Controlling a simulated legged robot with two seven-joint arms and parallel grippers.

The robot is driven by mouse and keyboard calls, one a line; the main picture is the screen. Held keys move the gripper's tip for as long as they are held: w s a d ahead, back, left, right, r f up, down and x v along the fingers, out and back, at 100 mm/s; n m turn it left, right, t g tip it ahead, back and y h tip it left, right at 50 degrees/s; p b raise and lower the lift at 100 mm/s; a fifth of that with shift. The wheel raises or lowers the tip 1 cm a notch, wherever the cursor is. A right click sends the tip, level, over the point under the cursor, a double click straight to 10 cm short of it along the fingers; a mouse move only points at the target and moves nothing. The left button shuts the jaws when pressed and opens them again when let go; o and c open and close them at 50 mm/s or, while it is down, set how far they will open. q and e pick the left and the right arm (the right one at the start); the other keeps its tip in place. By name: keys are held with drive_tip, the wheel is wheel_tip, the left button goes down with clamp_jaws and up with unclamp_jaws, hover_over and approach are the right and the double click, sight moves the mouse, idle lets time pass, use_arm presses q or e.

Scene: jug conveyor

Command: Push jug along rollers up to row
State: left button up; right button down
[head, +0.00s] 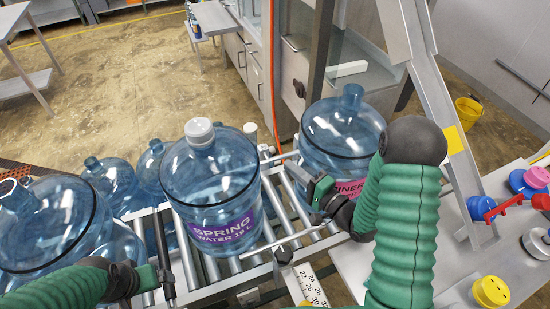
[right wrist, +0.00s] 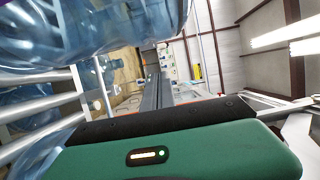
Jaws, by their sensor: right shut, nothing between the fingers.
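A blue jug with a white cap and a purple "SPRING WATER 19 L" label (head: 211,185) stands upright on the metal rollers (head: 284,200). A second, uncapped jug with a pink label (head: 342,135) stands to its right, partly behind my right arm. My right gripper (head: 293,167) is shut and empty, between these two jugs; I cannot tell whether it touches either. A blue jug (right wrist: 100,25) fills the upper left of the right wrist view, close to the gripper. My left gripper (head: 165,250) is low, left of the capped jug; its finger opening is unclear.
A large jug (head: 40,225) stands at left, with smaller-looking jugs (head: 112,180) behind. A ruler strip (head: 307,285) and black knob (head: 284,257) are at the rollers' near edge. Colored caps (head: 490,290) lie on the right-hand table. A slanted metal post (head: 440,110) rises at right.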

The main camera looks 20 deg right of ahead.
drive_tip(key=w+d+p+x, duration=0.1)
drive_tip(key=p+x, duration=0.2)
drive_tip(key=x, duration=0.6)
use_arm(q)
drive_tip(key=r, duration=0.2)
drive_tip(key=r+p, duration=0.1)
drive_tip(key=r, duration=0.1)
drive_tip(key=shift+w, duration=0.25)
use_arm(e)
drive_tip(key=a, duration=0.2)
drive_tip(key=s+a, duration=0.1)
drive_tip(key=a, duration=0.1)
drive_tip(key=shift+s+a, duration=0.1)
drive_tip(key=shift+a, duration=0.15)
use_arm(q)
drive_tip(key=shift+d, duration=0.15)
use_arm(e)
drive_tip(key=shift+d, duration=0.1)
